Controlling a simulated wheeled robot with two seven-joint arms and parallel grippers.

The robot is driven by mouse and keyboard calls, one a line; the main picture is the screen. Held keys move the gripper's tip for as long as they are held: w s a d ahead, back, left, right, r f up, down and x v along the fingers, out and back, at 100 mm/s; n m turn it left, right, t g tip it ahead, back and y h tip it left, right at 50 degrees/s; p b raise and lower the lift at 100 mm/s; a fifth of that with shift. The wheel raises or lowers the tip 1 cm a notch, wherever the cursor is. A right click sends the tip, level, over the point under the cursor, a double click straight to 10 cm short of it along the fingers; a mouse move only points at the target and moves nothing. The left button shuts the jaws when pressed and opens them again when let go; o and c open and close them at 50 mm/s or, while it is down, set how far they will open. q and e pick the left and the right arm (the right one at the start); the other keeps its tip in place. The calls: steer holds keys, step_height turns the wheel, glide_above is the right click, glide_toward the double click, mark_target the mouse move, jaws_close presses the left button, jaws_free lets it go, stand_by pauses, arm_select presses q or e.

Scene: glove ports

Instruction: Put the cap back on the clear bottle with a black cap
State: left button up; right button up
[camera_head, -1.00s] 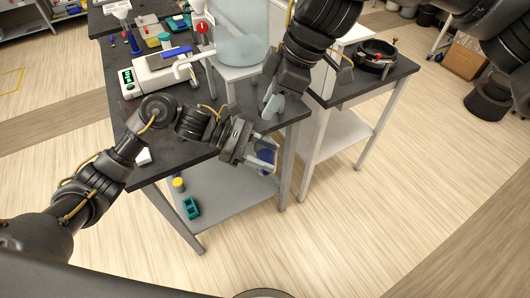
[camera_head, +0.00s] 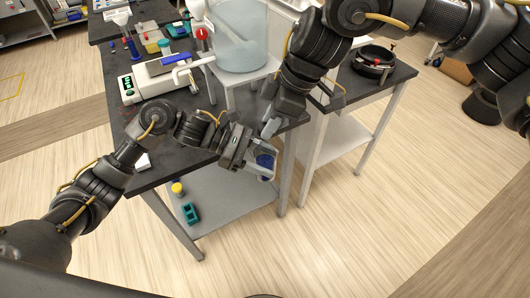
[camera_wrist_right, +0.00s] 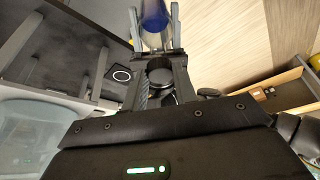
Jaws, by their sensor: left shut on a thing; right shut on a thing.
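My left gripper (camera_head: 262,164) is shut on the clear bottle (camera_head: 265,160), which shows blue between the fingers, just off the table's front corner. My right gripper (camera_head: 269,128) is above it, close to the bottle's upper end. In the right wrist view, my right gripper (camera_wrist_right: 157,88) is shut on the black cap (camera_wrist_right: 160,74), seen as a dark round shape between the fingers. The bottle (camera_wrist_right: 154,14) shows blue at the top of that view, between my left gripper's fingers, apart from the cap. The bottle's mouth is not clearly visible.
The dark table (camera_head: 185,95) holds a balance (camera_head: 158,75) and a large clear vessel (camera_head: 238,35) on a white stand. A yellow-topped item (camera_head: 177,188) and a teal block (camera_head: 190,213) sit on the lower shelf. A side table carries a black round pan (camera_head: 373,62).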

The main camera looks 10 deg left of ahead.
mark_target(267, 142)
steer(key=shift+f, duration=0.15)
stand_by(0.3)
steer(key=shift+f, duration=0.8)
steer(key=shift+f, duration=0.55)
steer(key=m+t, duration=0.1)
steer(key=m, duration=0.1)
steer(key=shift+s+m, duration=0.2)
steer(key=shift+m, duration=0.2)
steer(key=m, duration=0.1)
steer(key=m+t, duration=0.1)
steer(key=m, duration=0.1)
steer(key=shift+s+a+m+t+h, duration=0.1)
steer(key=shift+s+m+t+h, duration=0.1)
steer(key=shift+m+t+h, duration=0.1)
steer(key=m, duration=0.2)
steer(key=m+t+h, duration=0.1)
steer(key=m, duration=0.3)
steer(key=shift+s+a+m+t+h, duration=0.15)
steer(key=shift+a+m+t+h, duration=0.15)
steer(key=shift+t, duration=0.1)
steer(key=shift+d, duration=0.1)
